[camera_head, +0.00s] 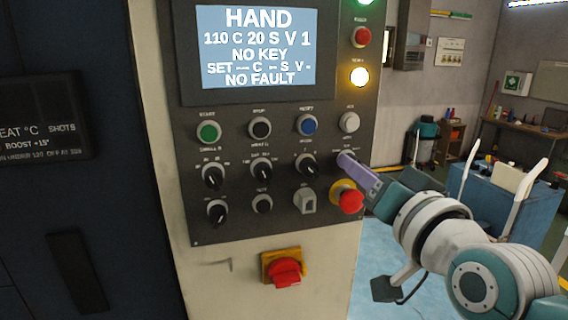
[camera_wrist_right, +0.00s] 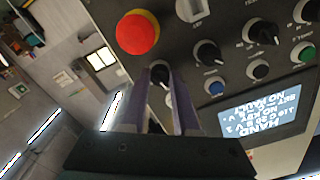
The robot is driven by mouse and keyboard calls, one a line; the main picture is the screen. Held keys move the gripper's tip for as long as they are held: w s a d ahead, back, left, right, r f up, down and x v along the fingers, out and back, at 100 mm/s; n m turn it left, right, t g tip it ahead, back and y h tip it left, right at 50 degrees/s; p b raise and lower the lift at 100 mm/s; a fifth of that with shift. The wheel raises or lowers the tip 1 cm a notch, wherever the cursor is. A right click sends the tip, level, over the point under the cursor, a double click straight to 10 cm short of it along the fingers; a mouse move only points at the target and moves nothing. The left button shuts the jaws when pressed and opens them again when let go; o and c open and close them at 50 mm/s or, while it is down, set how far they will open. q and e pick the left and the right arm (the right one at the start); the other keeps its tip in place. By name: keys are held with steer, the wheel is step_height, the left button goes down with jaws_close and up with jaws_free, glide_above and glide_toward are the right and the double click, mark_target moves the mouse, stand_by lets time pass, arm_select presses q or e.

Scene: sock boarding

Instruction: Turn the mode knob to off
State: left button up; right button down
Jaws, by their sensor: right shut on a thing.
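The control panel (camera_head: 283,225) carries several black selector knobs; their small labels are too blurred to read. My right gripper (camera_head: 348,160) is at the rightmost knob of the upper knob row, just above the red emergency button (camera_head: 350,200). In the right wrist view, its two purple fingers (camera_wrist_right: 160,80) are shut on a black knob (camera_wrist_right: 160,70), one on each side. The fingers mostly hide this knob in the head view. The display (camera_head: 257,45) reads HAND, NO KEY and NO FAULT. My left gripper is out of view.
The red emergency button (camera_wrist_right: 138,33) is close beside the fingers. Another black knob (camera_head: 308,164) stands left of the gripped one, and a white button (camera_head: 349,122) is above it. A key switch (camera_head: 305,201) and red rotary switch (camera_head: 285,271) are lower.

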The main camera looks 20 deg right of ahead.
steer(key=shift+m, duration=1.2)
steer(key=c, duration=0.7)
jaws_free()
steer(key=shift+o, duration=0.2)
steer(key=shift+s, duration=0.15)
